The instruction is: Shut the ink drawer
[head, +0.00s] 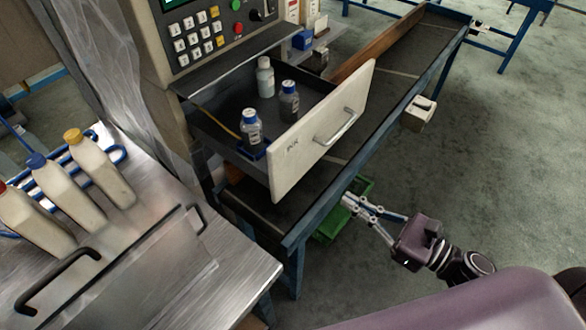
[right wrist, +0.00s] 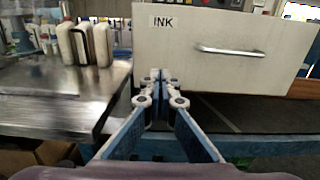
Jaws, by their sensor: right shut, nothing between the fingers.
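The ink drawer (head: 318,128) is pulled out from under the control panel. Its white front carries an INK label and a metal bar handle (head: 335,127). Several small bottles (head: 251,127) stand inside it. In the right wrist view the drawer front (right wrist: 217,70) fills the upper right, with its handle (right wrist: 230,50) to the right of my fingers. My right gripper (head: 348,199) is shut and empty, in front of and below the drawer front. In the right wrist view its fingertips (right wrist: 154,75) show before the lower left part of the front; I cannot tell whether they touch it. My left gripper is not in view.
A steel table (head: 180,265) at the left holds several white jugs (head: 98,168). A long dark conveyor bench (head: 385,88) with a blue frame runs behind and under the drawer. A green bin (head: 335,222) is below it.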

